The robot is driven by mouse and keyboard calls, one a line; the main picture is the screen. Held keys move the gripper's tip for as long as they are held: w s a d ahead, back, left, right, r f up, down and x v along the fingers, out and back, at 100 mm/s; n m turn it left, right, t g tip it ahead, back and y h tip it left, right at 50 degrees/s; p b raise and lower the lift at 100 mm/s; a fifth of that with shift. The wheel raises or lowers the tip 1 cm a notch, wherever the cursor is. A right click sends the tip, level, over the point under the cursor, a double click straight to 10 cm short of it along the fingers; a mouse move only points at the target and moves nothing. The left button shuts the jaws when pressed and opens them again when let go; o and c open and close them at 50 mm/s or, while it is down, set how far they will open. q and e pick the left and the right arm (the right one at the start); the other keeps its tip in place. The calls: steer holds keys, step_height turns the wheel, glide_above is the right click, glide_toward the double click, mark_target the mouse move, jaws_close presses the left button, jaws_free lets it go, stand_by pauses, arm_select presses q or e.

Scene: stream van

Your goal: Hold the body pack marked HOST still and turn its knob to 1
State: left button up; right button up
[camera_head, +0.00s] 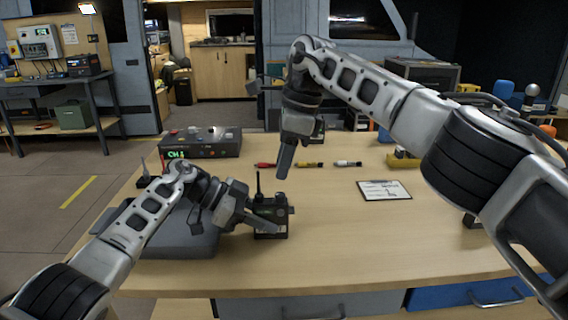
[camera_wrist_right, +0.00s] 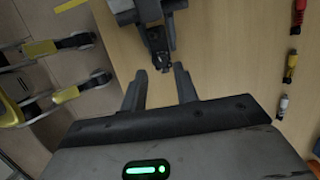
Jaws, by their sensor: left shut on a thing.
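A small black body pack (camera_head: 267,205) with an upright antenna stands on the workbench, left of its middle. Its label is too small to read, and I cannot make out the knob or its setting. My left gripper (camera_head: 272,222) is at the pack's front, shut on it from the left. My right gripper (camera_head: 282,170) hangs above and behind the pack, pointing down, apart from it. In the right wrist view, its two fingers (camera_wrist_right: 161,78) are spread with nothing between them, and the dark pack (camera_wrist_right: 160,62) shows just beyond the gap, below my left gripper.
A grey box (camera_head: 215,150) with a green CH1 display stands at the back left. A grey case (camera_head: 165,243) lies under my left arm. Red, yellow and white connectors (camera_head: 310,164) lie behind the pack. A clipboard (camera_head: 384,191) lies to the right. The front bench top is clear.

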arm_select(q)
steer(key=o, duration=1.2)
